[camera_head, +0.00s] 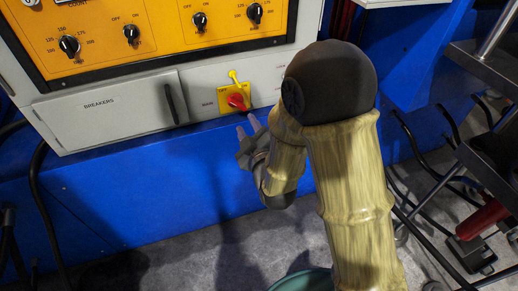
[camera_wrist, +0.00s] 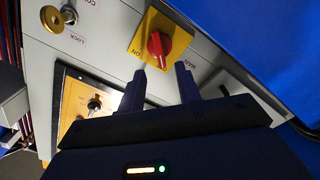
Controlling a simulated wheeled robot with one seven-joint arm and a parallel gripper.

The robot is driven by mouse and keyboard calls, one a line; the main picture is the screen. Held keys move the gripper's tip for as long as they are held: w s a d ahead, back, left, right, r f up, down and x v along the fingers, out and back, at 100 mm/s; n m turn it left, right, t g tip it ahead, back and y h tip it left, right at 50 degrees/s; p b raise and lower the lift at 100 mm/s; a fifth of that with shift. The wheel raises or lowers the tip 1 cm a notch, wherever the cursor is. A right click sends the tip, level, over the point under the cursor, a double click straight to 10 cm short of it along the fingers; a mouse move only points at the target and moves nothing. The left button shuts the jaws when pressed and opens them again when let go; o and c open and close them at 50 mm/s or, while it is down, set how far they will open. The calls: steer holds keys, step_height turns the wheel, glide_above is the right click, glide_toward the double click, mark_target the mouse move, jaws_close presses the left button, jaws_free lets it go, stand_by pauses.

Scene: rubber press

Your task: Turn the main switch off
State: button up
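The main switch is a red rotary knob (camera_head: 237,101) on a yellow plate (camera_head: 222,104), low on the grey control cabinet, right of the breakers door. In the wrist view the red knob (camera_wrist: 156,45) and its yellow plate (camera_wrist: 168,21) are near the top centre, with "ON" lettering below the knob. My gripper (camera_head: 247,125) is just below the knob in the head view.
The breakers door (camera_head: 110,112) with a dark handle is left of the switch. An orange panel (camera_head: 150,35) with several black dials is above. A brass lock (camera_wrist: 53,19) is left in the wrist view. Black cables (camera_head: 445,140) and metal shelving stand at right.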

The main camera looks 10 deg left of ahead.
steer(key=b+v, duration=0.9)
steer(key=b, duration=0.9)
stand_by(0.4)
